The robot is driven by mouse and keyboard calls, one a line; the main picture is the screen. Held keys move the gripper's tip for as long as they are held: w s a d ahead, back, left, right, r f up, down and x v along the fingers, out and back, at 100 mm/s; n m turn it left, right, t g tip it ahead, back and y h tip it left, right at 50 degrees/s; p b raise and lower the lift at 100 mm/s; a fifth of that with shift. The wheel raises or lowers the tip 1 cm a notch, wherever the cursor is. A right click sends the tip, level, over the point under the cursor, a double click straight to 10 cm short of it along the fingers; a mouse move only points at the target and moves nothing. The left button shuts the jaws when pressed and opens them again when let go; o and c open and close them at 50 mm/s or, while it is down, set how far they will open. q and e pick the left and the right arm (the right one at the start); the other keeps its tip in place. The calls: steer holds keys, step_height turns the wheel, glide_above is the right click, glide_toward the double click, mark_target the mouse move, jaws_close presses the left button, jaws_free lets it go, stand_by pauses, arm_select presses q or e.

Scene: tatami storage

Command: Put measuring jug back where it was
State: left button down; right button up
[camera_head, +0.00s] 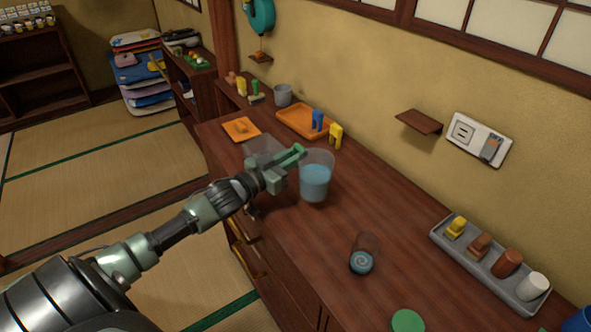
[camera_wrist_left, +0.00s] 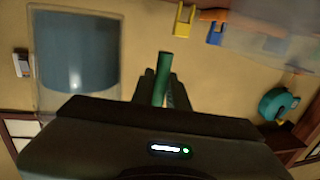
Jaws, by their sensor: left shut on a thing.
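My left gripper (camera_head: 285,164) is shut on a green handle (camera_wrist_left: 162,78), which shows between its fingers in the left wrist view. A clear vessel with blue liquid (camera_head: 315,182) is upright close to the right of the gripper; it also shows in the left wrist view (camera_wrist_left: 78,60). A clear, empty-looking vessel (camera_head: 262,147) is to the left of the gripper, partly hidden by it. I cannot tell surely which vessel the handle belongs to, or which is the measuring jug. My right gripper is not in view.
A small shelf (camera_head: 419,122) juts from the wall.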

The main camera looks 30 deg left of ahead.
arm_select(q)
steer(key=shift+f, duration=2.45)
steer(key=shift+f, duration=0.1)
steer(key=c, duration=1.4)
jaws_free()
steer(key=shift+f, duration=0.1)
steer(key=shift+r, duration=0.2)
steer(key=shift+s+f, duration=0.15)
steer(key=shift+s, duration=0.15)
steer(key=s, duration=0.3)
steer(key=s+a, duration=0.1)
steer(key=s, duration=0.3)
steer(key=s+a, duration=0.1)
steer(key=s, duration=0.3)
steer(key=shift+s+a+b, duration=0.1)
steer(key=shift+a+b, duration=0.05)
steer(key=shift+b, duration=0.25)
